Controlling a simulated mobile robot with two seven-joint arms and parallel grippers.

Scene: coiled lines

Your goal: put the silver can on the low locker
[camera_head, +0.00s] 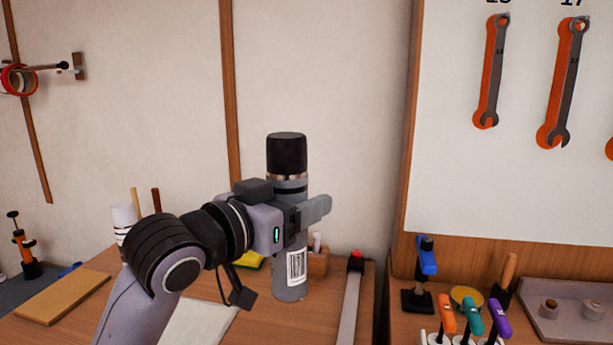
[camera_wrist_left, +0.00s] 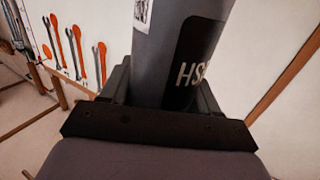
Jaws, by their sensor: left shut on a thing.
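The silver can (camera_head: 290,262) is a grey spray can with a black cap and a barcode label. It stands upright in the air in the middle of the head view, above a wooden worktop. My left gripper (camera_head: 308,212) is shut around its upper body, hiding part of it. My right gripper is not in view. I cannot make out a low locker for certain.
The wooden worktop (camera_head: 255,325) holds a wooden board (camera_head: 65,295), a long grey bar (camera_head: 350,305) and a small wooden box (camera_head: 318,262). At right are a blue-topped tool (camera_head: 427,260), coloured-handled tools (camera_head: 472,318) and a grey tray (camera_head: 575,325). Wrenches (camera_head: 490,70) hang on a board.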

